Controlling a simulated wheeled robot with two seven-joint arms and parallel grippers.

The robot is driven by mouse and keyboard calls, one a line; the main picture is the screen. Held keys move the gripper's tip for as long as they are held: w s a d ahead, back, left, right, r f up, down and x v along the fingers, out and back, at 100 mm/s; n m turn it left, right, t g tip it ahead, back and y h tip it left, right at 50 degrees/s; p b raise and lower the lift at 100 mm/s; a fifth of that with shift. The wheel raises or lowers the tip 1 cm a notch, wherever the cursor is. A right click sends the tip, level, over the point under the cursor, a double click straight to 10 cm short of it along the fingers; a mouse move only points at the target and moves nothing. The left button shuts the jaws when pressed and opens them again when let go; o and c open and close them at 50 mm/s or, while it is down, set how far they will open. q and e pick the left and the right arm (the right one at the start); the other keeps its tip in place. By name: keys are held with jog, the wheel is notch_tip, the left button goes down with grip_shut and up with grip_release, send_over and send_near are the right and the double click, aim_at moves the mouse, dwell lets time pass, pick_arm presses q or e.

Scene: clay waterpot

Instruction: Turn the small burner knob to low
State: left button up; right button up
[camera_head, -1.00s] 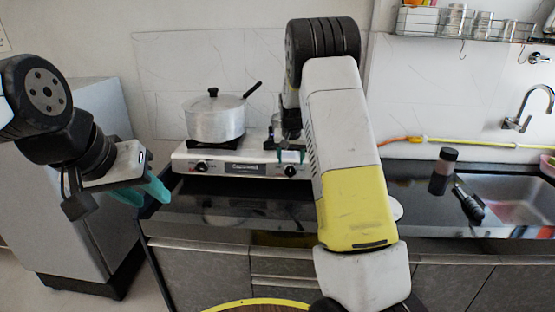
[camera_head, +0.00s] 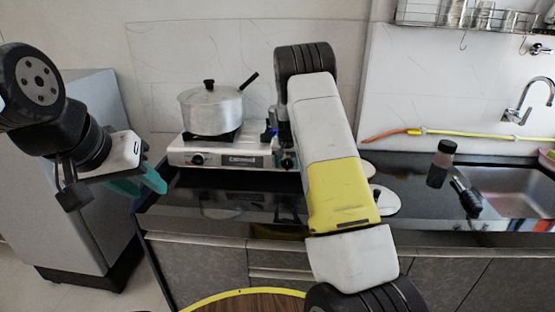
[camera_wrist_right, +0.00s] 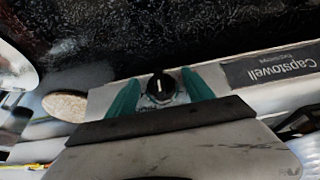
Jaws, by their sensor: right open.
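The white stove (camera_head: 180,155) stands on the dark counter with its label in the middle of the front. The small burner knob (camera_head: 288,162) is the dark knob at the right of the front, partly hidden by my right arm. In the right wrist view the black knob (camera_wrist_right: 161,86) with its white mark sits between the two teal fingers of my right gripper (camera_wrist_right: 161,84). The fingers stand apart, one on each side of it, with visible gaps. My left gripper (camera_head: 140,182) hangs at the left, away from the stove; its opening is unclear.
A lidded pot (camera_head: 211,108) stands on the left burner, above the other knob (camera_head: 198,159). A white lid (camera_head: 386,202) lies on the counter right of my arm. A dark-capped bottle (camera_head: 441,164) stands near the sink (camera_head: 510,190). The counter front is clear.

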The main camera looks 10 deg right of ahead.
grip_shut()
jog(key=shift+a+n+h, duration=0.25)
jog(key=shift+n+h, duration=0.25)
jog(key=shift+h, duration=0.4)
jog(key=n+h, duration=0.1)
jog(key=h, duration=0.2)
jog(key=shift+a+f+n+g+h, duration=0.1)
jog(key=shift+n+g+h, duration=0.3)
jog(key=h, duration=0.1)
jog(key=n+h, duration=0.1)
jog(key=shift+w+a+f+n+h, duration=0.1)
jog(key=shift+a+f+n+h, duration=0.05)
jog(key=shift+n+h, duration=0.2)
jog(key=shift+f+n+h, duration=0.1)
jog(key=shift+n+h, duration=0.75)
jog(key=shift+h, duration=0.7)
grip_release()
jog(key=shift+t, duration=0.3)
